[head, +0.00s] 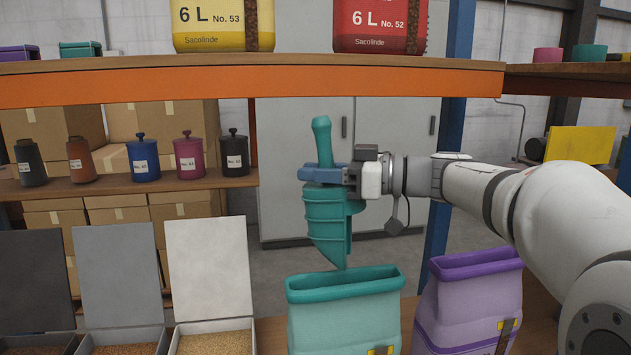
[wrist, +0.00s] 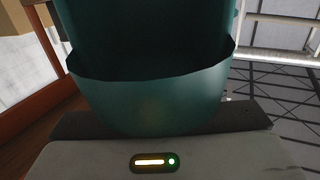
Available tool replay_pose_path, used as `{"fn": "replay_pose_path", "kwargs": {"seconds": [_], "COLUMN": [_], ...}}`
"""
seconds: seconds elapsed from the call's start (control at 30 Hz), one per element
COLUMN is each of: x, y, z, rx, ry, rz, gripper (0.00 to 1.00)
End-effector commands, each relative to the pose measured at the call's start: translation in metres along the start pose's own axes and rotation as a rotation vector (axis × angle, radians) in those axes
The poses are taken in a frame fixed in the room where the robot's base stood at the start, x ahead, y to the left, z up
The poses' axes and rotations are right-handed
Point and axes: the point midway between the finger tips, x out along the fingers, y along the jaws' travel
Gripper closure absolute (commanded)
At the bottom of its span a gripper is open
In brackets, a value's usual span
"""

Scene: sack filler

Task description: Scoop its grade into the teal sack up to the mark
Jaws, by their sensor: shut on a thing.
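My gripper (head: 325,174) is shut on a teal scoop (head: 328,222) and holds it above the teal sack. The scoop hangs steeply, its handle pointing up and its tip pointing down just over the sack's far rim. In the wrist view the scoop (wrist: 150,95) fills the middle; I cannot tell whether it holds any grain. The teal sack (head: 343,318) stands upright and open at the bottom centre. A yellow mark (head: 380,351) shows low on its front, cut by the frame edge. The fill level inside the sack is hidden.
A purple sack (head: 467,305) stands open close to the right of the teal one. At the left are bins of grain, one pale (head: 215,344) and one brown (head: 125,349), with raised lids. Lidded jars, one blue (head: 142,160), line a shelf behind. An orange-edged shelf (head: 250,83) runs above.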

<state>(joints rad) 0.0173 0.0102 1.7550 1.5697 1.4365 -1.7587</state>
Motion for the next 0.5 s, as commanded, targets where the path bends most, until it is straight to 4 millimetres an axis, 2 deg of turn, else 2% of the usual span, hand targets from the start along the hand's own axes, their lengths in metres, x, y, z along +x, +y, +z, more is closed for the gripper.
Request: {"fn": "replay_pose_path", "kwargs": {"seconds": [0.5], "x": [-0.013], "y": [0.0], "z": [-0.002], "rx": [-0.002], "ry": [0.082], "rz": [0.0], "gripper": [1.0]}}
